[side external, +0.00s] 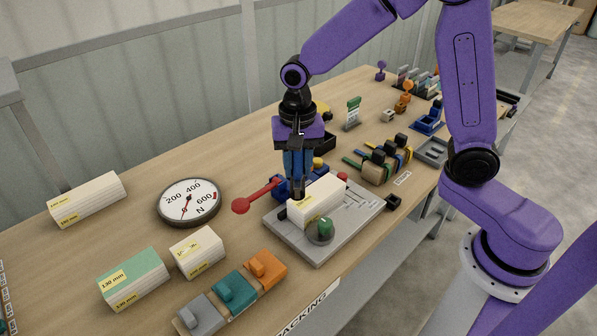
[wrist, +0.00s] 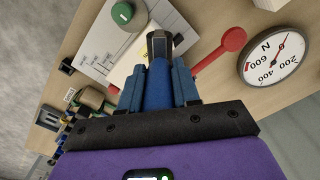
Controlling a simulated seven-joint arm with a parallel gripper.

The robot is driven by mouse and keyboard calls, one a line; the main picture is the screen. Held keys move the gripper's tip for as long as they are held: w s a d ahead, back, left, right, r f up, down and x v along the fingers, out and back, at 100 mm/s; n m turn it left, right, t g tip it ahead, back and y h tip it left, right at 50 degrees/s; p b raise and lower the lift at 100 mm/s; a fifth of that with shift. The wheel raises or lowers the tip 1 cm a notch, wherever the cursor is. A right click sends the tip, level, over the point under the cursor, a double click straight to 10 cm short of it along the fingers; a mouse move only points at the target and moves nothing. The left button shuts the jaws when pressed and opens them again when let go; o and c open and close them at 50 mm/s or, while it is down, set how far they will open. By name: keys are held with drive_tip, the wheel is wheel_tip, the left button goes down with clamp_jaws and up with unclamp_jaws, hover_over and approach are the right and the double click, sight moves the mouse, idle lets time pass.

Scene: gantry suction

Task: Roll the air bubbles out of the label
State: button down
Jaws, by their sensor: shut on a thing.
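My gripper (side external: 297,168) points down over the grey fixture plate (side external: 318,254). In the wrist view my gripper (wrist: 158,88) is shut on a blue-handled tool (wrist: 160,84) with a dark, faceted end. In the side view the tool's dark end (side external: 298,188) is at the back left edge of a white block (side external: 318,204). I cannot tell whether they touch. The block lies on the plate and has a small yellow label (side external: 308,225) on its front side. The fingers hide much of the block in the wrist view. No bubbles can be made out.
A green knob (side external: 325,226) stands at the plate's front, and a red lever (side external: 258,195) sticks out left. A round gauge (side external: 189,201), a green-topped block (side external: 133,275) and a smaller white block (side external: 197,252) lie left. Clamps and rollers (side external: 380,160) crowd the right.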

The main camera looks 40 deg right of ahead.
drive_tip(key=shift+r, duration=2)
